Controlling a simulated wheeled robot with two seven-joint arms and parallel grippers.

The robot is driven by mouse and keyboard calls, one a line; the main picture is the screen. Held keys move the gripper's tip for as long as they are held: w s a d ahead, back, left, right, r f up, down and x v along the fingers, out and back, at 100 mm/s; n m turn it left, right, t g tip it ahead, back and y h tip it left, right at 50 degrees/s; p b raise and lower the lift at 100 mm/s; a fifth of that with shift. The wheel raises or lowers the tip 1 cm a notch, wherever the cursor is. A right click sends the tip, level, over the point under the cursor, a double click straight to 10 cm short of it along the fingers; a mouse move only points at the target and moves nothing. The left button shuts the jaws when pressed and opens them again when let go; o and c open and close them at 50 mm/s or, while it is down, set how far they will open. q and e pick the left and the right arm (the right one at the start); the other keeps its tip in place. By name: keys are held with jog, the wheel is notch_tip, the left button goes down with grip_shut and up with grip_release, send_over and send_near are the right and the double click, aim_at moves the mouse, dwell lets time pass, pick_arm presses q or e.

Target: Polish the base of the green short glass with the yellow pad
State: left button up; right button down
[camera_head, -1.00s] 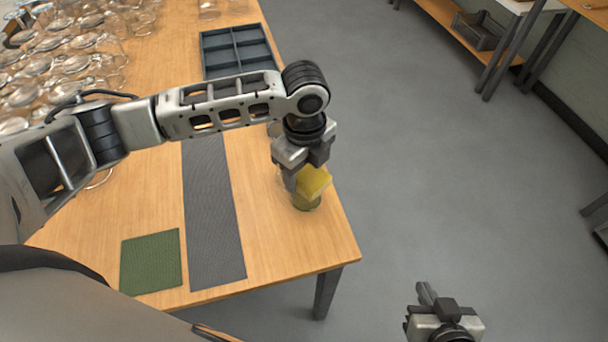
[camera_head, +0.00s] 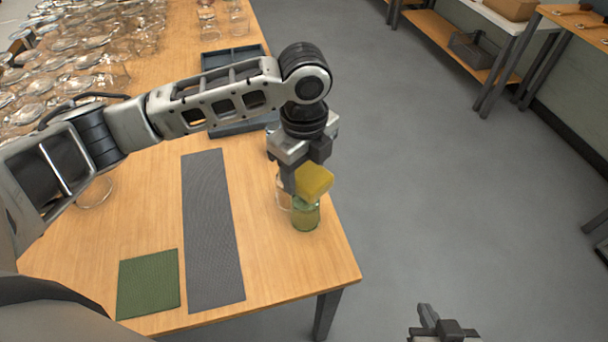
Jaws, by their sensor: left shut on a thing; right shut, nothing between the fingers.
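My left gripper (camera_head: 304,178) is shut on the yellow pad (camera_head: 315,181) over the right edge of the table. The green short glass (camera_head: 306,215) stands on the table just below the pad. The pad hides the top of the glass, and I cannot tell whether the two touch. A clear glass (camera_head: 283,194) stands close to the left of the green one, partly hidden by the gripper. My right gripper (camera_head: 428,316) is shut and empty at the bottom right, off the table, cut by the frame edge.
A dark grey mat (camera_head: 211,230) and a green mat (camera_head: 149,284) lie on the wooden table (camera_head: 262,265). Many clear glasses (camera_head: 85,50) crowd the far left. A compartment tray (camera_head: 228,58) lies behind my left arm.

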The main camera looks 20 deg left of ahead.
aim_at(304, 169)
pick_arm(q)
jog(key=shift+r, duration=0.1)
jog(key=shift+r, duration=1.45)
